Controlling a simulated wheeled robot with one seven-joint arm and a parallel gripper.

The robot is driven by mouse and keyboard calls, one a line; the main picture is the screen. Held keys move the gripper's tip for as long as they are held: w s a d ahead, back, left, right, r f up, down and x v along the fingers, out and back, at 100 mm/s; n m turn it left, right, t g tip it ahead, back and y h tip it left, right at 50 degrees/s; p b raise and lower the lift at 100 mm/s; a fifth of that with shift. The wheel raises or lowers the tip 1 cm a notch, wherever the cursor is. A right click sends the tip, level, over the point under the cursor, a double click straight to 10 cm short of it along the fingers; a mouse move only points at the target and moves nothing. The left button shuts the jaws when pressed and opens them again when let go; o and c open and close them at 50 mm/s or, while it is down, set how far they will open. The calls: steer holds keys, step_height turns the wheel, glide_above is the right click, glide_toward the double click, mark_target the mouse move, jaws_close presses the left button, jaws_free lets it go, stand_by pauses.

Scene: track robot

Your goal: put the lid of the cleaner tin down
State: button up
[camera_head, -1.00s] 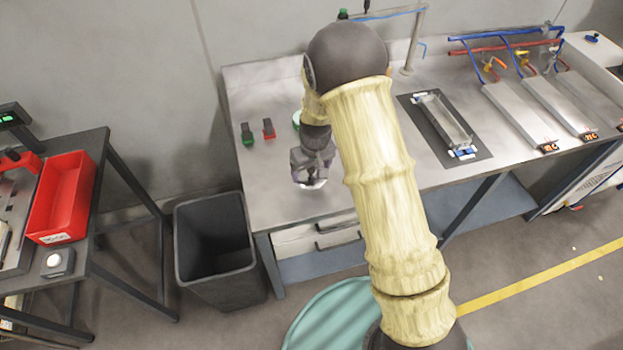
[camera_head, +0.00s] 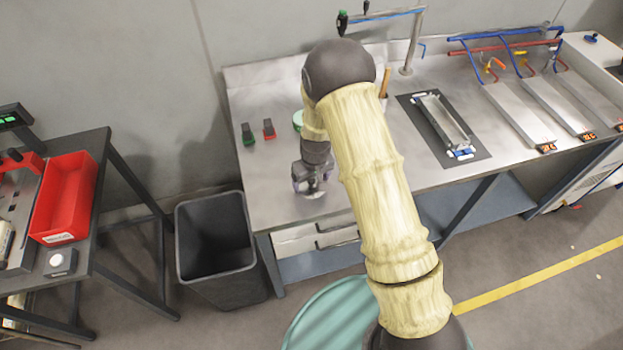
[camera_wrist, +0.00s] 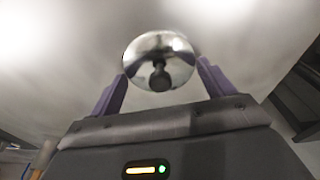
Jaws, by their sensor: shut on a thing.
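I cannot tell whether the lid touches the bench. A round green-edged thing (camera_head: 298,120), possibly the cleaner tin, stands farther back, partly hidden by my arm.
A dark mat (camera_head: 472,140) with a metal tray is to the right. A black bin (camera_head: 214,245) stands before the bench's left end. Bench left of my gripper is clear.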

mark_target(313, 190)
steer(key=shift+f, duration=0.1)
steer(key=o, duration=0.9)
step_height(313, 190, up, 12)
steer(key=s+b, duration=0.1)
steer(key=shift+d+b, duration=0.35)
steer(key=shift+d, duration=0.05)
steer(key=shift+s+a, duration=0.1)
steer(key=shift+s, duration=0.15)
